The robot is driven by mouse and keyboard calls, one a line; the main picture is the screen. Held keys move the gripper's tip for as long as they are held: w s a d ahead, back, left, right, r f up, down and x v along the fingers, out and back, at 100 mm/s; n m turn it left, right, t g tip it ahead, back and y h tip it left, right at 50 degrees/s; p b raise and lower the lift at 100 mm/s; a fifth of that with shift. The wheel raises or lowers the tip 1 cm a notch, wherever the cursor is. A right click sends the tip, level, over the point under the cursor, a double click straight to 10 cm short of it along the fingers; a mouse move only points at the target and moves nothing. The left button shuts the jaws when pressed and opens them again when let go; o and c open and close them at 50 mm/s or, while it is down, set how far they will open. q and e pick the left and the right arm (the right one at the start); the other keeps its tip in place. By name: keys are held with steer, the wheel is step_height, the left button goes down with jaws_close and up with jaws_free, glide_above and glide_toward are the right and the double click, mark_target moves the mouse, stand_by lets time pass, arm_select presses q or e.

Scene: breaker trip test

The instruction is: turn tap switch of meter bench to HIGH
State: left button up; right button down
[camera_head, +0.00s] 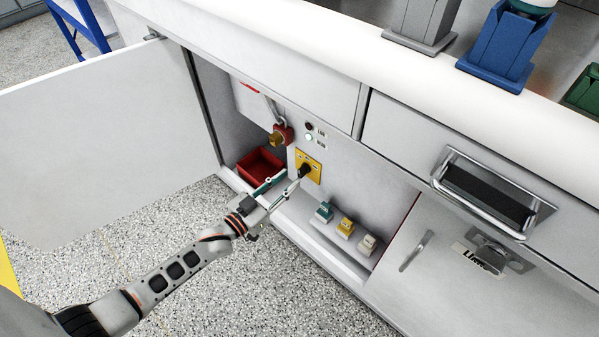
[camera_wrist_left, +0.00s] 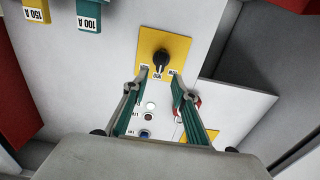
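The tap switch is a black knob (camera_head: 306,170) on a yellow plate (camera_head: 317,165) on the upright panel inside the open cabinet. In the left wrist view the knob (camera_wrist_left: 161,62) stands in front of the fingertips, with a pale mark on its lower side toward small labels that I cannot read surely. My left gripper (camera_head: 284,183) is open, its two fingers apart and pointing at the knob. In the wrist view the fingertips (camera_wrist_left: 157,84) are on either side below the knob, with no visible contact. My right gripper is in neither view.
A red bin (camera_head: 247,172) sits left of the gripper. A red and yellow rotary handle (camera_head: 280,136) and small lamps (camera_head: 309,127) are above. Teal (camera_head: 324,211), yellow (camera_head: 346,227) and whitish (camera_head: 367,243) blocks stand on the ledge. The cabinet door (camera_head: 100,140) is open at left.

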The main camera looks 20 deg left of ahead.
mark_target(299, 171)
arm_select(q)
steer(key=x, duration=0.2)
steer(key=b+x, duration=0.1)
steer(key=shift+w+d+f, duration=0.15)
steer(key=shift+w+f, duration=0.15)
steer(key=shift+w+d+r, duration=0.2)
steer(key=shift+w+d, duration=0.05)
steer(key=shift+w, duration=0.45)
jaws_close()
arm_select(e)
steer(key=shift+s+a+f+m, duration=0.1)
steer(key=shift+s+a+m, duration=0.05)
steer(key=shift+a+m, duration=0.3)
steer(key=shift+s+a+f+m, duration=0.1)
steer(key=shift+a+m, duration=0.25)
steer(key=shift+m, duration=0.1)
